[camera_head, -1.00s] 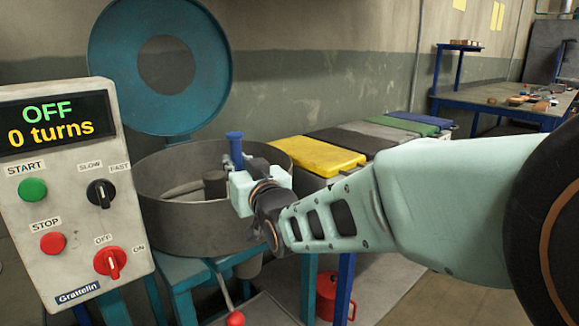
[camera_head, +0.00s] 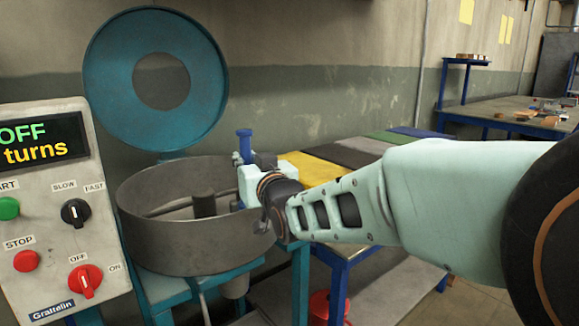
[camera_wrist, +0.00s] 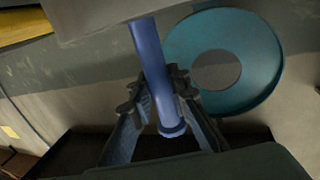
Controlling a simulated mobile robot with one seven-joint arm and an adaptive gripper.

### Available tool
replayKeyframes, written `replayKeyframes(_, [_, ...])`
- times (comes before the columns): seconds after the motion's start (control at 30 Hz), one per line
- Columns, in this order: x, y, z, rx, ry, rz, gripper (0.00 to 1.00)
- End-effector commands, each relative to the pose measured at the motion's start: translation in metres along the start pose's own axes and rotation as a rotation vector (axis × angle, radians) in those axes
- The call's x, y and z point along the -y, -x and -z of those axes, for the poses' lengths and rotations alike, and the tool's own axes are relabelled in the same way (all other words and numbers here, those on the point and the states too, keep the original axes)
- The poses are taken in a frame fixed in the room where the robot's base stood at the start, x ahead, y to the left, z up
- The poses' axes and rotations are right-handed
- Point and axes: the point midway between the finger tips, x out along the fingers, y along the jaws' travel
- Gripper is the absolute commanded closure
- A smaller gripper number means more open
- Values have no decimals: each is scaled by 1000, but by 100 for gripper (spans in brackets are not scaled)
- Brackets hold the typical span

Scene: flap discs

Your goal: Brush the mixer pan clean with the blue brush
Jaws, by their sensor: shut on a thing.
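The mixer pan (camera_head: 195,245) is a round grey metal drum with a short post inside, standing at the left centre of the head view. My gripper (camera_head: 246,160) is at the pan's right rim. It is shut on the blue brush (camera_head: 244,143), whose handle stands upright above the fingers. In the wrist view the blue brush (camera_wrist: 151,60) runs between the two fingers of my gripper (camera_wrist: 168,95). The brush's bristles are hidden, and so is much of the pan floor.
A blue ring-shaped lid (camera_head: 108,80) stands raised behind the pan. A control box (camera_head: 55,200) showing OFF is at the left. A red can (camera_head: 320,305) is below.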

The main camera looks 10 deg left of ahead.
Motion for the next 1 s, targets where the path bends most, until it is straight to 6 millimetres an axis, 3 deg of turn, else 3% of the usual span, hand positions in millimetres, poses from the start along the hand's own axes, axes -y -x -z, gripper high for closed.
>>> replayKeyframes(0.03, [0,-1,10,-5,0,0,100])
replayKeyframes(0.43, [-1,-7,44,-4,0,-3,100])
replayKeyframes(1.0, [-1,-8,47,-4,0,-4,100])
